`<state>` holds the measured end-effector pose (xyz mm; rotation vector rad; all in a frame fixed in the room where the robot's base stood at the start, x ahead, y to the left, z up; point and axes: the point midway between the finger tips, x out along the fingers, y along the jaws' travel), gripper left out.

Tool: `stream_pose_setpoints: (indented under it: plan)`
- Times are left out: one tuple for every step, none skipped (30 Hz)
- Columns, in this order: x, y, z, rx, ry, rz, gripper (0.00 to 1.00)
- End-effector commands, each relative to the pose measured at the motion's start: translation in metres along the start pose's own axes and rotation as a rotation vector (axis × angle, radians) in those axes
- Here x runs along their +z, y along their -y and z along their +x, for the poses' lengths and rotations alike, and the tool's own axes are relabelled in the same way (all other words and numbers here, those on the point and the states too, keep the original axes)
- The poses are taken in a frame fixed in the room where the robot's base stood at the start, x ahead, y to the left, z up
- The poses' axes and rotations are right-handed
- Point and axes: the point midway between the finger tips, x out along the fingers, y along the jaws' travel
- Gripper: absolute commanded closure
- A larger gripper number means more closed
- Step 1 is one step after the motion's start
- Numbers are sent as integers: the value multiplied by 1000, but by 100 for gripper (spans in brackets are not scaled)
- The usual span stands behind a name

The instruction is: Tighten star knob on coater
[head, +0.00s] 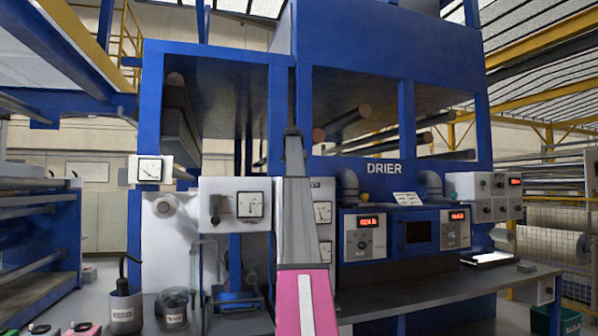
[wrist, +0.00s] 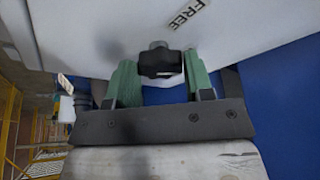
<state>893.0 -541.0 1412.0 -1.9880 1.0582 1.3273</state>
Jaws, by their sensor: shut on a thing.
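In the wrist view, a black star knob (wrist: 160,63) sits on a short grey stem against a pale panel (wrist: 90,28). My gripper (wrist: 162,78) has a green finger on each side of the knob and is shut on it. The lettering FREE (wrist: 189,17) shows on the panel, tilted, just right of the stem. The knob's far side is hidden. In the head view, my pink and grey arm rises up the middle. I cannot make out my gripper or the held knob there.
In the head view, a white box with a gauge (head: 250,204) is left of my arm. The blue drier (head: 430,185) stands to the right above a grey bench (head: 430,290).

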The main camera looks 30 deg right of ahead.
Motion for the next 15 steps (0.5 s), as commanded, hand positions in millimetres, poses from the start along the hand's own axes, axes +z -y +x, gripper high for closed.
stream_pose_setpoints:
  plan:
    - [-1, 1, -1, 14, -1, 34, 76]
    - [-1, 2, -1, 23, -1, 56, 76]
    - [-1, 2, -1, 35, -1, 84, 76]
    - [-1, 2, 0, 44, 0, 105, 76]
    - [-1, 2, 0, 51, 0, 123, 76]
    - [-1, 2, 0, 61, 0, 147, 76]
    - [-1, 2, 0, 68, -1, 165, 76]
    - [-2, 2, 0, 75, -1, 180, 76]
    - [-2, 2, 0, 82, -1, 200, 76]
    - [-1, 2, 0, 88, 0, 212, 76]
    - [-1, 2, 0, 93, 0, 226, 76]
    - [-1, 2, 0, 100, 0, 240, 76]
    - [-1, 2, 0, 104, 0, 250, 76]
    - [-1, 2, 0, 108, 0, 260, 76]
    - [-1, 3, 0, 112, 0, 269, 76]
